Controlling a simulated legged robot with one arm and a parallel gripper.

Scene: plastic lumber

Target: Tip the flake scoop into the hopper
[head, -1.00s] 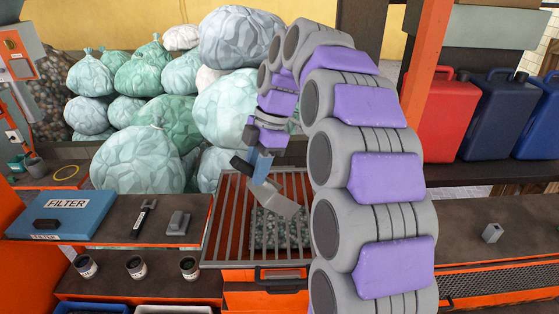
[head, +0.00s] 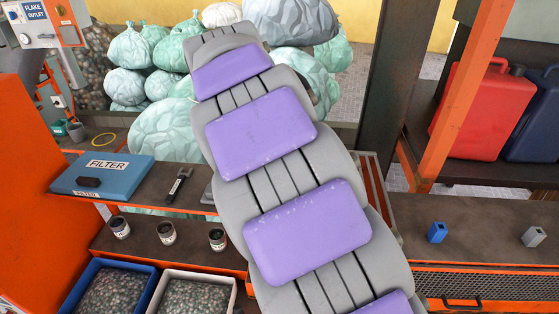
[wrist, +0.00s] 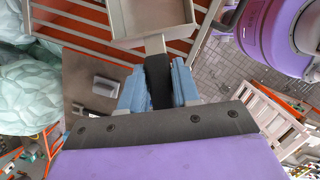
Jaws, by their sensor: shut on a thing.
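In the wrist view, my gripper (wrist: 159,80) is shut on the black handle of the flake scoop, with a blue finger on each side. The scoop (wrist: 152,18) is a shallow grey metal pan at the top of the wrist view. The part of its inside that shows looks bare; its far end is cut off.
A blue FILTER box (head: 115,172), a black-handled tool (head: 179,185) and several small jars (head: 168,232) stand left. Bins of flakes (head: 195,297) sit below. A blue block (head: 437,232) and a grey block (head: 534,237) lie on the right bench. An orange post (head: 465,110) rises right.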

